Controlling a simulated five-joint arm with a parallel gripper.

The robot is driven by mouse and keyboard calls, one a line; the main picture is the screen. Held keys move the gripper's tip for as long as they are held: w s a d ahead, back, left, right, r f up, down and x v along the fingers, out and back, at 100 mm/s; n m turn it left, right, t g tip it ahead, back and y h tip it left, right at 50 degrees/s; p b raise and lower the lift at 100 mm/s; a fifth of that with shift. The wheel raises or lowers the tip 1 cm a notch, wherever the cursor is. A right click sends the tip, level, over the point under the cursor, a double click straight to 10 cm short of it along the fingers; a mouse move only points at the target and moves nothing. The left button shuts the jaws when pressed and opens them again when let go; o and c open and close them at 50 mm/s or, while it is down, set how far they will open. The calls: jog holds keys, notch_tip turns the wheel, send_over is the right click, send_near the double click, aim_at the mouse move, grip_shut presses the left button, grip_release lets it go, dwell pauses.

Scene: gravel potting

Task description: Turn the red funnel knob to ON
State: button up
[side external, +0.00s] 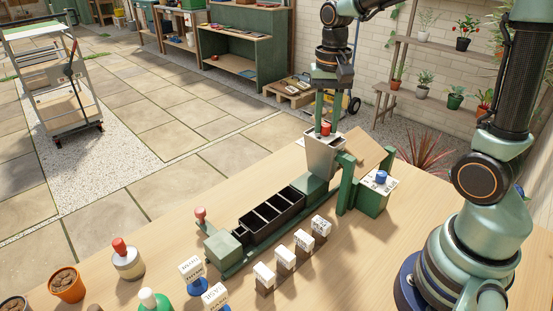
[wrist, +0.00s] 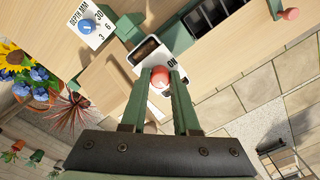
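The red funnel knob (side external: 326,129) sits on top of the pale funnel box (side external: 322,158), which stands over the far end of the green potting rig. My gripper (wrist: 162,76) points down at it, with one green finger on each side of the red knob (wrist: 160,79). The knob fills the gap between the fingertips, and the fingers look shut on it. In the wrist view an ON label (wrist: 173,62) shows beside the knob at the upper right. Any other marking is hidden by the fingers, and which way the knob points is not clear.
A green depth box with a blue dial (side external: 381,177) stands right of the funnel. A black divided tray (side external: 272,218) lies in the rig in front of it. Several labelled white-topped blocks (side external: 285,257) stand beside the rig. An orange pot (side external: 67,285) stands at the front left.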

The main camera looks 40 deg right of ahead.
grip_shut()
jog(key=n, duration=0.3)
jog(key=shift+r+n, duration=0.1)
jog(key=shift+n, duration=0.3)
jog(key=n, duration=0.4)
jog(key=shift+n, duration=0.3)
jog(key=n, duration=0.5)
jog(key=shift+n, duration=2.3)
